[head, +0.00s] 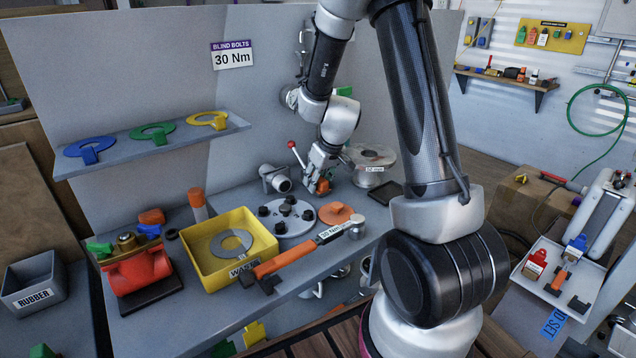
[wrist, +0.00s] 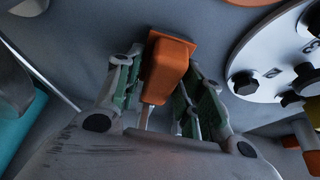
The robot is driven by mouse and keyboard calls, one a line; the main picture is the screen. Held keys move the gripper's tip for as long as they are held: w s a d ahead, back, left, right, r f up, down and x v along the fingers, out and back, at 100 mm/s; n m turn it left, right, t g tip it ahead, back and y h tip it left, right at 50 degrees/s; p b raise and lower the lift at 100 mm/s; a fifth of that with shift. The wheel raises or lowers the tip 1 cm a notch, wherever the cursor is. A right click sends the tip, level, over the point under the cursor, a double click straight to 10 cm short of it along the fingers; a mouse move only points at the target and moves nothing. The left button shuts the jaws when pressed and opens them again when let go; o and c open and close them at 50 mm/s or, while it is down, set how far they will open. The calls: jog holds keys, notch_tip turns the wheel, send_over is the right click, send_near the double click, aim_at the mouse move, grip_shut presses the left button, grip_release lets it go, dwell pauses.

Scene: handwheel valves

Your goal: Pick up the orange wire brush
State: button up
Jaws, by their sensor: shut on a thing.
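The orange wire brush (wrist: 166,72) sits between the two fingers of my gripper (wrist: 160,95) in the wrist view, with its orange block facing the camera. The fingers, with green inner pads, are closed on it from both sides. In the head view my gripper (head: 318,178) reaches down at the back of the grey bench, and the brush (head: 323,186) shows as a small orange patch at the fingertips. I cannot tell whether the brush touches the bench. Its lower part is hidden by the gripper.
An orange disc (head: 336,213) lies in front, and a flanged spool (head: 370,165) stands to the right. A yellow waste bin (head: 230,247) and an orange-handled torque wrench (head: 290,260) are nearer the front.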

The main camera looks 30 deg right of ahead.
aim_at(326, 185)
jog(key=shift+r, duration=0.45)
jog(key=s, duration=0.4)
jog(key=shift+d, duration=0.4)
notch_tip(326, 185, up, 14)
jog(key=shift+f, duration=0.1)
